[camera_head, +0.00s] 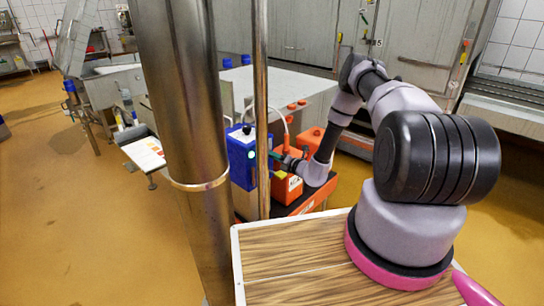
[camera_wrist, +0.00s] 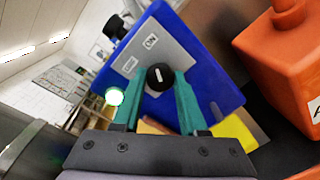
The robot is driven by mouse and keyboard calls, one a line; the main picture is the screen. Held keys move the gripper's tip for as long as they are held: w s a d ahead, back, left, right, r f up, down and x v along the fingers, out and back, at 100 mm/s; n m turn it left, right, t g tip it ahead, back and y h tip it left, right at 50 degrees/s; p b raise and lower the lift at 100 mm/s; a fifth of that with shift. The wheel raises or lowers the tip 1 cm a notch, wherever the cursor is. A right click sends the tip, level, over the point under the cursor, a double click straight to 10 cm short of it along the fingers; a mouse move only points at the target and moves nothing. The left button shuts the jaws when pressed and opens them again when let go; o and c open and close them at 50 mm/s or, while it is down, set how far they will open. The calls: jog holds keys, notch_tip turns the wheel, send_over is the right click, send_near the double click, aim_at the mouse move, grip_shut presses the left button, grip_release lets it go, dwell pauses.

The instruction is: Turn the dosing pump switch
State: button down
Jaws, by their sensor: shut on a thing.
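The dosing pump is a blue box (camera_head: 241,160), and its tilted front fills the middle of the wrist view (camera_wrist: 195,50). A grey label plate (camera_wrist: 150,55) on it carries two small white labels, one reading ON. The switch is a round black knob (camera_wrist: 160,76) with a white mark. My gripper (camera_wrist: 158,88) has its teal fingers on either side of the knob and is shut on it. In the head view, my gripper (camera_head: 275,156) reaches the box from the right, and the knob is hidden there. A round lamp (camera_head: 250,154) glows green on the box.
Orange canisters (camera_head: 287,187) stand right of the pump; one is close in the wrist view (camera_wrist: 285,60). A metal column (camera_head: 190,120) and a thin pole (camera_head: 261,110) stand in front. A wooden top (camera_head: 290,260) lies below my arm. Open yellow floor is at left.

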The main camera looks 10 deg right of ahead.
jog(key=shift+c, duration=2.3)
grip_release()
jog(key=v, duration=1)
jog(key=shift+s+d, duration=0.25)
jog(key=shift+s, duration=0.1)
